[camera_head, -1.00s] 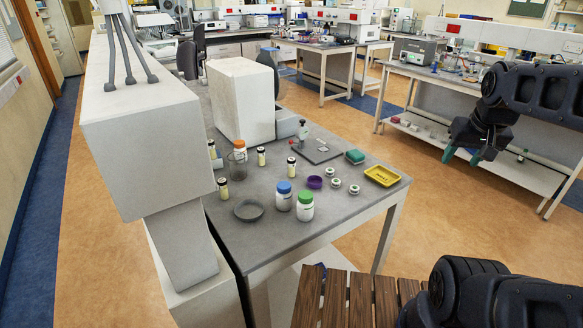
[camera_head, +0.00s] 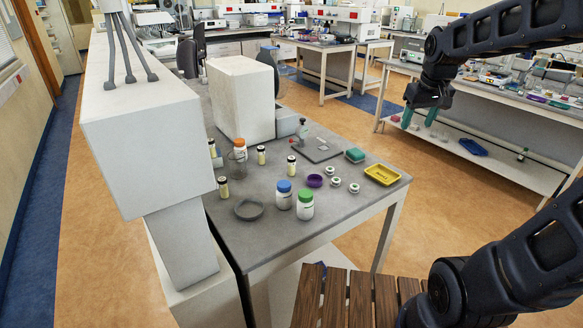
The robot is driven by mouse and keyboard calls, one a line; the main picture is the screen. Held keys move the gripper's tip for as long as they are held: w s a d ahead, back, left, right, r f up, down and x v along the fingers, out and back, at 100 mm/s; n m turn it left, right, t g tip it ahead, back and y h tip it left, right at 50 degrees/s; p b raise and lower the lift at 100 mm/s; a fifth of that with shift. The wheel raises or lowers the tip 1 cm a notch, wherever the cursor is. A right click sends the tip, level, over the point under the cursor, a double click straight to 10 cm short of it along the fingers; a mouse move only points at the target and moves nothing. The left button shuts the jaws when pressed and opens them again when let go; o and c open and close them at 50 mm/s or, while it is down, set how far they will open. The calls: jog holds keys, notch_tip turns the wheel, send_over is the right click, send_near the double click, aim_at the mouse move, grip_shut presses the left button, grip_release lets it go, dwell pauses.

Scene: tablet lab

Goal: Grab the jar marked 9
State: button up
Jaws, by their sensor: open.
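Two white jars stand upright near the front of the grey table, one with a blue lid (camera_head: 284,196) and one with a green lid (camera_head: 305,209). Any numbers are too small to read, so I cannot tell which is marked 9. My gripper (camera_head: 419,117) has teal fingers, spread apart and empty. It hangs in the air to the right of the table, clear of all jars.
The grey table (camera_head: 280,247) also holds a dark round dish (camera_head: 249,209), a glass beaker (camera_head: 238,166), a purple bowl (camera_head: 315,181), a yellow tray (camera_head: 382,175) and a green block (camera_head: 355,155). A large white box (camera_head: 240,101) stands behind. A slatted wooden surface (camera_head: 333,297) is in front.

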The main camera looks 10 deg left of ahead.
jog(key=w+a+f+n, duration=0.2)
jog(key=w+a+n, duration=0.1)
jog(key=w+a, duration=0.45)
jog(key=n+g, duration=0.3)
jog(key=n, duration=0.3)
send_over(291, 157)
jog(key=f, duration=1.6)
jog(key=shift+s+a+f, duration=0.15)
jog(key=shift+s+f, duration=0.1)
jog(key=shift+s, duration=0.05)
jog(key=shift+a+f, duration=0.25)
jog(key=shift+f, duration=0.2)
notch_tip(291, 157, down, 5)
jog(key=shift+r, duration=0.1)
jog(key=shift+w+d+f, duration=0.1)
jog(key=shift+d+f, duration=0.15)
jog(key=shift+f, duration=1.15)
jog(key=shift+w+d+f, duration=0.1)
jog(key=shift+d+f, duration=0.1)
jog(key=shift+f, duration=1.15)
jog(key=c, duration=1.1)
jog(key=shift+r, duration=0.1)
